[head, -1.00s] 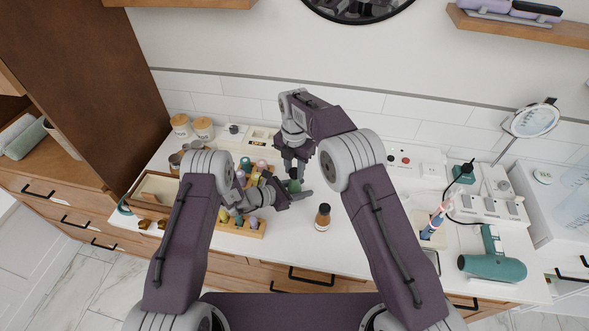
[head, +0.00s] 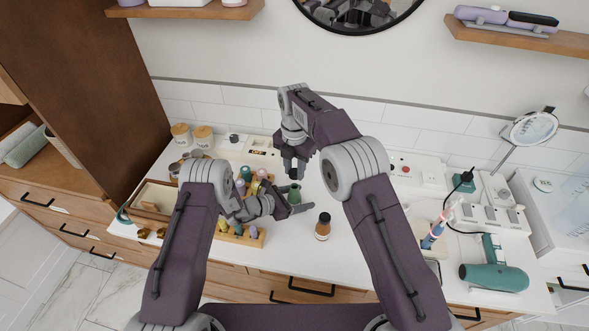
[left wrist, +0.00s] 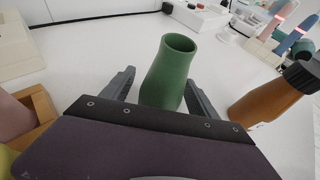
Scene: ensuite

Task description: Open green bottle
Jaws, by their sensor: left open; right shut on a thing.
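The green bottle (head: 294,194) stands upright on the white counter below my right gripper. In the left wrist view the bottle (left wrist: 168,80) shows an open, uncapped mouth. My left gripper (head: 299,199) is open, with one finger on each side of the bottle; its fingers also show in the left wrist view (left wrist: 160,95). My right gripper (head: 293,171) is shut on a small dark cap (head: 294,175), just above the bottle's mouth and apart from it. The cap is small and partly hidden by the fingers.
An amber bottle with a dark cap (head: 323,227) stands close to the right of the green bottle. A wooden rack with several small bottles (head: 240,237) is at the left. A green hair dryer (head: 494,272) lies far right. The counter's front middle is clear.

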